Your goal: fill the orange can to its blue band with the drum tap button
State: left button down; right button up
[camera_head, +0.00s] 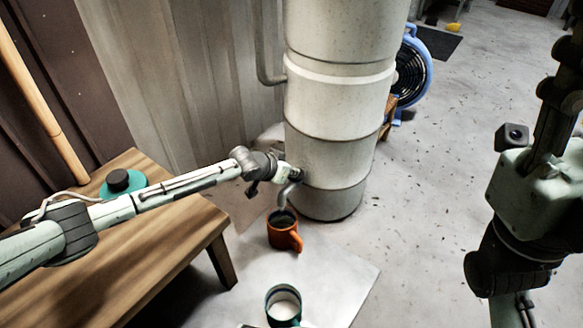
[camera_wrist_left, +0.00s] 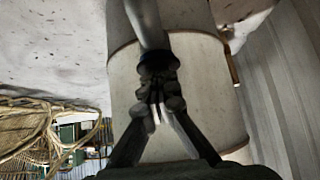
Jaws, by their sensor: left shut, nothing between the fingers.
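The tall pale drum (camera_head: 335,105) stands on the floor, and it fills the middle of the left wrist view (camera_wrist_left: 185,75). A grey bent tap spout (camera_head: 286,196) comes from its lower side and points down over the orange can (camera_head: 281,232). The can stands upright under the spout, handle to the right. Its inside looks dark; I cannot make out the blue band or the water level. My left gripper (camera_head: 297,174) is shut at the tap, its closed fingertips (camera_wrist_left: 155,110) against or just before it. The tap button is hidden. My right gripper (camera_head: 562,70) is at the right edge, its fingers unclear.
A green cup (camera_head: 283,307) with pale contents stands in front of the can on a light floor sheet (camera_head: 340,280). A wooden bench (camera_head: 150,250) at left carries a teal-based black knob (camera_head: 118,182). A blue fan (camera_head: 413,68) stands behind the drum.

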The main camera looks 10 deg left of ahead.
pick_arm(q)
jog(key=shift+s+a+f, duration=0.1)
jog(key=shift+s+f, duration=0.15)
jog(key=shift+f, duration=0.4)
jog(key=shift+s+a+f, duration=0.1)
jog(key=shift+s+f, duration=0.05)
jog(key=shift+f, duration=0.05)
dwell(0.3)
jog(key=w+r+v, duration=0.1)
jog(key=v, duration=0.7)
jog(key=shift+r, duration=0.25)
jog(key=shift+d, duration=0.2)
